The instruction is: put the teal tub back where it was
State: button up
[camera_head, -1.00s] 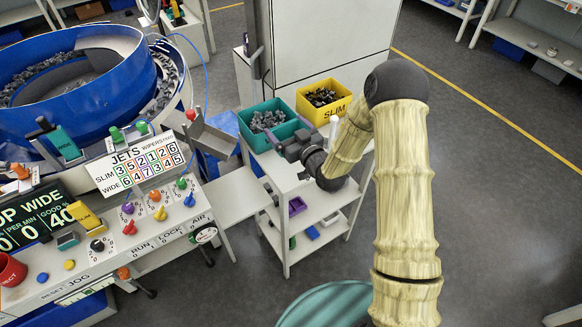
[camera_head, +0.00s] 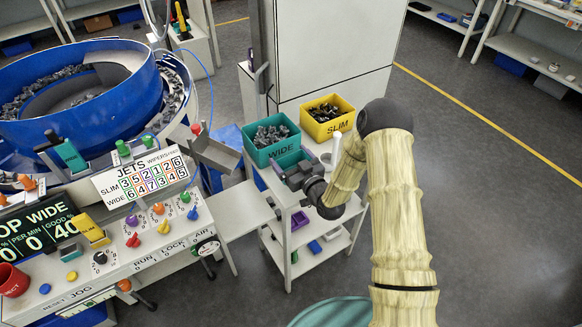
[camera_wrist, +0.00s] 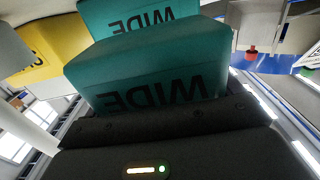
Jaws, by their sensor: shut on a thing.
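Two teal pieces marked WIDE show in the wrist view, one close in front of the other. The nearer teal tub (camera_wrist: 150,70) is at my gripper, its lettering upside down. The farther teal tub (camera_wrist: 130,15) shows only in part. In the head view a teal WIDE tub (camera_head: 272,155) heaped with grey parts stands at the left of the trolley top. More teal of the held tub (camera_head: 292,160) shows just in front and right of it, beside my gripper (camera_head: 298,174). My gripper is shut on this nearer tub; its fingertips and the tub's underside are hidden.
A yellow SLIM tub (camera_head: 327,127) with dark parts stands behind to the right on the trolley (camera_head: 268,213). A white upright post (camera_head: 336,148) is close to my arm. A metal chute (camera_head: 213,152) and the control panel lie left. A tall white cabinet stands behind.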

aim_at(289, 166)
jog(key=shift+f, duration=2)
jog(key=shift+f, duration=0.1)
jog(key=shift+f, duration=0.15)
jog(key=o, duration=0.7)
jog(key=shift+d+r+p, duration=0.1)
jog(key=shift+r+p, duration=0.15)
jog(key=shift+p, duration=0.05)
jog(key=shift+b+v, duration=1.55)
jog(key=shift+v, duration=4.4)
